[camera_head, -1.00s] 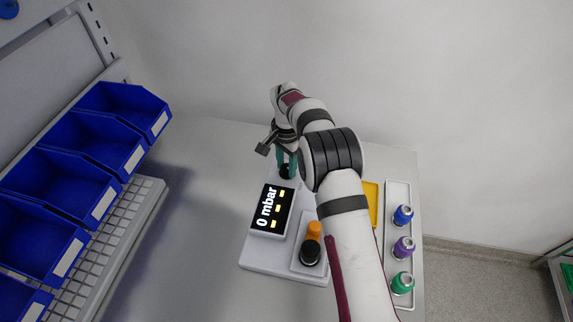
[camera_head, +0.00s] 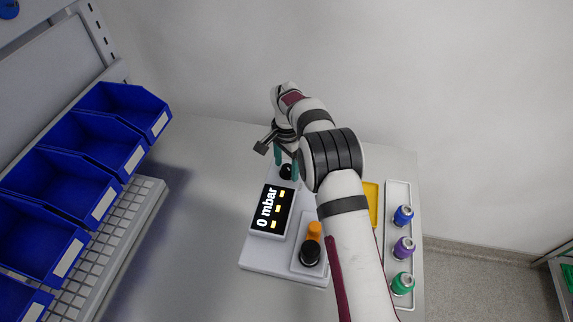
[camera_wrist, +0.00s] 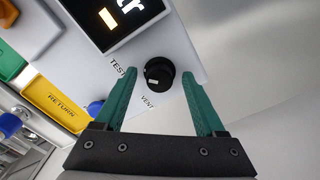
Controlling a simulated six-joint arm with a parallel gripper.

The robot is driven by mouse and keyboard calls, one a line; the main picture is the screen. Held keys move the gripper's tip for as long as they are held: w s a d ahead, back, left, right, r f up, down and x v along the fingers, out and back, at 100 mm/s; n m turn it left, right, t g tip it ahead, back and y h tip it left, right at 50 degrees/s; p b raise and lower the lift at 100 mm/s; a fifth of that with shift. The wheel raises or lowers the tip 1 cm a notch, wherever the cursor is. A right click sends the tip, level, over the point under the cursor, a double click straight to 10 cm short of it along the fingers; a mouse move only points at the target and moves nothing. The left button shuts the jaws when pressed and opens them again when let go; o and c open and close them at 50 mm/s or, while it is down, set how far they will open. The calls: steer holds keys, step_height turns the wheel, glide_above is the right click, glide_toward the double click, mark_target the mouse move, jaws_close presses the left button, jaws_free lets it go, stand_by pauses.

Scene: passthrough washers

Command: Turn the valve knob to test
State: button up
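The valve knob (camera_wrist: 160,76) is black and round, on the light panel of the test station. Its pale pointer mark lies at its lower left, between the printed words TEST (camera_wrist: 117,69) and VENT (camera_wrist: 148,101). My gripper (camera_wrist: 159,73) is open, with its green fingers on either side of the knob and gaps showing. In the head view the knob (camera_head: 286,172) sits below my gripper (camera_head: 286,166). The display (camera_head: 270,210) reads 0 mbar.
A black cap and orange part (camera_head: 312,245) stand on the station's front. A yellow RETURN tray (camera_wrist: 55,103) and a rack (camera_head: 399,215) with blue, purple and green fittings lie right of my arm. Blue bins (camera_head: 120,105) line the left. The table between is clear.

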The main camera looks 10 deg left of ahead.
mark_target(287, 168)
step_height(287, 168, up, 16)
stand_by(0.4)
steer(key=shift+f, duration=0.15)
steer(key=s+d+r+n+y, duration=0.1)
steer(key=s+d+r, duration=0.3)
steer(key=s+d, duration=0.5)
steer(key=s+d+r, duration=0.5)
steer(key=s+d, duration=0.2)
steer(key=s, duration=0.4)
steer(key=s+d+f, duration=0.1)
steer(key=s+f, duration=0.2)
steer(key=s, duration=0.5)
steer(key=s+d+f, duration=0.1)
steer(key=s+f, duration=0.3)
steer(key=s, duration=0.4)
steer(key=shift+s+d+n+y, duration=0.15)
steer(key=shift+d+n+y, duration=0.2)
steer(key=shift+n+y, duration=0.05)
